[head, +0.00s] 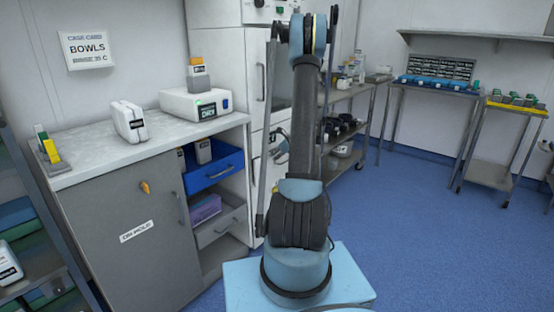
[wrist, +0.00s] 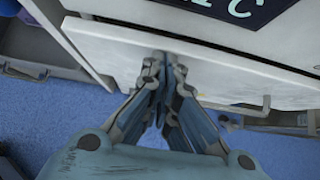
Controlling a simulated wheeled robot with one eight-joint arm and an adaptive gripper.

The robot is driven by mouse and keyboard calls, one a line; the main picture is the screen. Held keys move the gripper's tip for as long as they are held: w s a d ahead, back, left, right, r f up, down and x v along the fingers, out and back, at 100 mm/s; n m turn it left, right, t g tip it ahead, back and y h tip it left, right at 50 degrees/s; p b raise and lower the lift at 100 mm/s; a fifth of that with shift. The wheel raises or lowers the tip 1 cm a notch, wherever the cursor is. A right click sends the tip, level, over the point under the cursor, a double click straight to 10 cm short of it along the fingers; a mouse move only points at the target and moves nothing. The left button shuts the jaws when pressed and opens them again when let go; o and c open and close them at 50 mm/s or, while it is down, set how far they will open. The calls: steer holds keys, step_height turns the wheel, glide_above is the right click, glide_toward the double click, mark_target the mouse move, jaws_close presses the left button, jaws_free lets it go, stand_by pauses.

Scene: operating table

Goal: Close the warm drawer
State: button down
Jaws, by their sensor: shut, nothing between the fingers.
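In the wrist view, my gripper (wrist: 160,60) is shut and empty. Its fingertips are at a white drawer front (wrist: 110,42); I cannot tell whether they touch it. A bar handle (wrist: 265,107) shows at the right of this front. Above it is a dark label (wrist: 232,10), partly cut off, ending in "C". I take this front to be the warm drawer's, but no readable name shows. In the head view, the tall white cabinet (head: 218,40) stands behind my arm, which hides much of it and my gripper. How far the drawer stands out is unclear.
Left of the tall cabinet, a counter (head: 90,150) carries a white device (head: 180,106) and a white pack (head: 129,121). Under it, a blue drawer (head: 215,168) and a grey drawer (head: 220,227) stand out. Shelving is at far left; blue floor (head: 420,230) at right is clear.

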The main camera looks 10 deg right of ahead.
steer(key=s+d+f+v, duration=0.1)
steer(key=s+f+v, duration=0.1)
steer(key=v, duration=1)
steer(key=w+d, duration=0.3)
steer(key=d, duration=0.2)
steer(key=shift+w+a+f, duration=1)
steer(key=shift+w+a, duration=0.1)
steer(key=shift+w, duration=0.35)
steer(key=shift+w+a+f, duration=1.05)
steer(key=shift+w+a, duration=0.1)
steer(key=shift+w, duration=0.3)
steer(key=shift+w+a+f, duration=1)
steer(key=shift+w+a, duration=0.1)
steer(key=shift+w, duration=0.35)
